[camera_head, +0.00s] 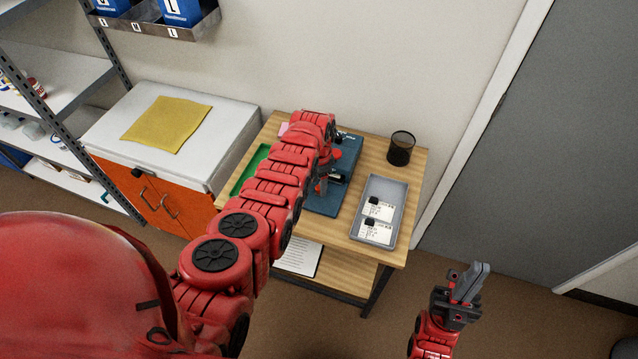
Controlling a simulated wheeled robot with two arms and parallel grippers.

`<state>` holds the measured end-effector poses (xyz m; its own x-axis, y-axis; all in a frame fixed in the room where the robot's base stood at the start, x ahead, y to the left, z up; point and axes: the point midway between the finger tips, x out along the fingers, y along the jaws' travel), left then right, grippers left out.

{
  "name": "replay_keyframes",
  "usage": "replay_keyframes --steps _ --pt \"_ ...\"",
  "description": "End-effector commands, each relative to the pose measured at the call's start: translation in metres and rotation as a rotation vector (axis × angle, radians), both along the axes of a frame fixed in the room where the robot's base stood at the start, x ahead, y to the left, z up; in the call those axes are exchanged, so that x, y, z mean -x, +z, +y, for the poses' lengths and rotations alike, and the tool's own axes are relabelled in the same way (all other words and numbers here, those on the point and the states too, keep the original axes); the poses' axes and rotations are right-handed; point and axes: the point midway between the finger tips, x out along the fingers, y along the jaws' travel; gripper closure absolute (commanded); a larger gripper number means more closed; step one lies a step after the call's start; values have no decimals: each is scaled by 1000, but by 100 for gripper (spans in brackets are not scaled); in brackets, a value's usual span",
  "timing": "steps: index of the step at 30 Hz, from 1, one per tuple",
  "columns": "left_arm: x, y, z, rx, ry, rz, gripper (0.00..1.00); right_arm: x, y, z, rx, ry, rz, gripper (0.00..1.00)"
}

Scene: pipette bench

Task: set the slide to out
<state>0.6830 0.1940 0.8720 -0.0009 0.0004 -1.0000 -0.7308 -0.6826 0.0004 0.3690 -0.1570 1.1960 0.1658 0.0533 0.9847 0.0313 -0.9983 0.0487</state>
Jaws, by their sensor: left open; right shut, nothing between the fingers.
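My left arm reaches across the wooden bench, and its gripper (325,183) is low over the dark blue mat or base (326,203). It is open, but its fingers are small and partly covered by my own arm. A small dark part with a light edge (340,176) shows just beside it; I cannot tell whether they touch. I cannot make out the slide or its setting, as my arm covers much of this area. My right gripper (472,283) is shut and empty, in the air beyond the bench's right front corner.
A grey tray (398,216) with labelled cards lies on the bench's right side. A black mesh cup (401,149) stands at the back right. A green tray (250,170) is partly behind my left arm. A white-topped orange cabinet (222,140) adjoins on the left.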

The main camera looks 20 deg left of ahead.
Motion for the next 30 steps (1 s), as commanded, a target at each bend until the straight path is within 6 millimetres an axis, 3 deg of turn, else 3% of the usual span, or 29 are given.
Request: replay_keyframes --steps 14,24,25,30 --pt "1 -6 0 1 0 -1 39 0 -1 0 0 0 0 100" --pt "1 -6 0 0 0 0 96 0 -1 0 0 0 0 100" --pt "1 -6 0 1 0 -1 100 0 -1 0 0 0 0 100" --pt "1 -6 0 0 0 0 100 0 -1 0 0 0 0 100"
